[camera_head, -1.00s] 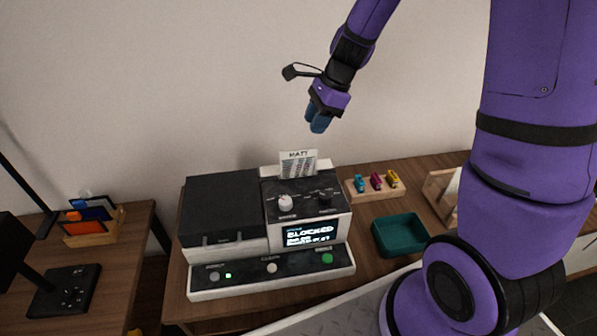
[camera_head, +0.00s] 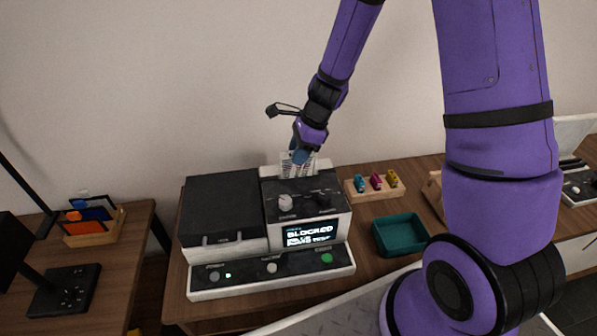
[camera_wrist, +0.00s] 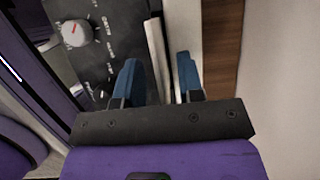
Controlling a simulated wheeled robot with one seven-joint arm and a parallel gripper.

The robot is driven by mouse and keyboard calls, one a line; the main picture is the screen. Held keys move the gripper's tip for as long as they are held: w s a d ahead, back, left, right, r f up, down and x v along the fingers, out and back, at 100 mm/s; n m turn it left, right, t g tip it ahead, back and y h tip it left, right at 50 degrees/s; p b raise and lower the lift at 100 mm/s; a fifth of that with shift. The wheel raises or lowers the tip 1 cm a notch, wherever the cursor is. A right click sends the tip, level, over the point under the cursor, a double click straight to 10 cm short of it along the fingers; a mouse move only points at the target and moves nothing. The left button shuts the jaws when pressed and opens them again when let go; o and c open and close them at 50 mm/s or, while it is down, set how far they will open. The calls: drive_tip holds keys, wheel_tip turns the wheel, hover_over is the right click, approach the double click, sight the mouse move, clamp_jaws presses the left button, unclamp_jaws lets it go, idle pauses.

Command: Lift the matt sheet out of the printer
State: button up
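The printer (camera_head: 222,207) stands on the wooden table, and its screen (camera_head: 306,235) reads "BLOCKED". The white matt sheet (camera_head: 311,164) stands upright out of the slot at the printer's back, partly hidden behind my gripper. My gripper (camera_head: 299,157) points down at the sheet's upper part. In the wrist view my gripper (camera_wrist: 158,75) has its two blue fingers apart, with the sheet's pale edge (camera_wrist: 158,50) between them. A gap shows between the sheet and the right finger; I cannot tell whether the left finger touches it.
A teal tray (camera_head: 400,236) and a wooden rack with several small coloured items (camera_head: 373,185) stand right of the printer. A side table at left holds a wooden holder (camera_head: 92,228) with coloured cards. The wall (camera_head: 150,80) is close behind.

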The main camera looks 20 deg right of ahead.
sight(299, 172)
drive_tip(key=shift+x, duration=0.9)
drive_tip(key=shift+f, duration=0.25)
clamp_jaws()
